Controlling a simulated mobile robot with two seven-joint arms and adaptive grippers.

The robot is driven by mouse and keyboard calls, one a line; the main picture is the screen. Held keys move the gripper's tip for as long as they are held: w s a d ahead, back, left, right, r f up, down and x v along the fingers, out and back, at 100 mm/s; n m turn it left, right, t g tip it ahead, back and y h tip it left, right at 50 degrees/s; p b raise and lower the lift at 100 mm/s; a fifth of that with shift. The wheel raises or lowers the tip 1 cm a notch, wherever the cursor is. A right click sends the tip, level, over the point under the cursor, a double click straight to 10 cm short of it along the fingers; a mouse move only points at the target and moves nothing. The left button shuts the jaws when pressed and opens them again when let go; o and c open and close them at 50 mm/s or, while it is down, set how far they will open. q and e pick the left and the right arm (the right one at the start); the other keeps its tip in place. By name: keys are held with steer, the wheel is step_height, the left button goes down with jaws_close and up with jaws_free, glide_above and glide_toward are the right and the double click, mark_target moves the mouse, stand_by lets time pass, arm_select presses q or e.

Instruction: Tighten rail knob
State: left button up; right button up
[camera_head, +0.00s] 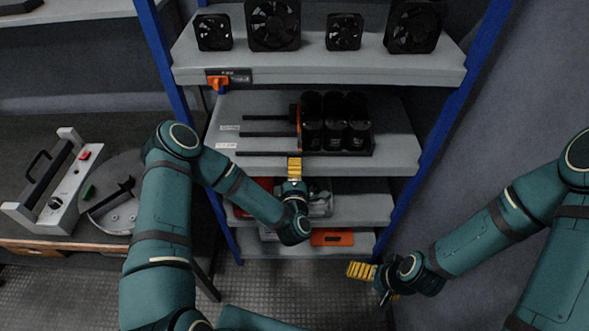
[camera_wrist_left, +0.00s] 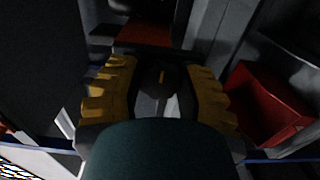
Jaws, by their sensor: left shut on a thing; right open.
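The capacitor bank (camera_head: 335,125) is a block of several black cylinders on the middle shelf. Dark rails (camera_head: 268,134) reach out to its left, and an orange strip (camera_head: 299,128) runs along its left side. My left gripper (camera_head: 294,168) is at the shelf's front edge, below the bank's front left corner. In the left wrist view its yellow fingers stand on both sides of a dark round knob (camera_wrist_left: 158,76) with a small yellow mark, and it is shut on this knob. The head view hides the knob. My right gripper (camera_head: 362,271) is open and empty, low at the right.
Several black fans (camera_head: 273,24) stand on the upper shelf, with an orange switch (camera_head: 217,84) on its front edge. Lower shelves hold a red bin (camera_wrist_left: 268,103) and an orange case (camera_head: 332,237). A workbench with a handled device (camera_head: 55,185) is at left.

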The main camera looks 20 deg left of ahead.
arm_select(q)
steer(key=shift+r, duration=0.1)
steer(key=o, duration=1.2)
steer(key=v, duration=1.2)
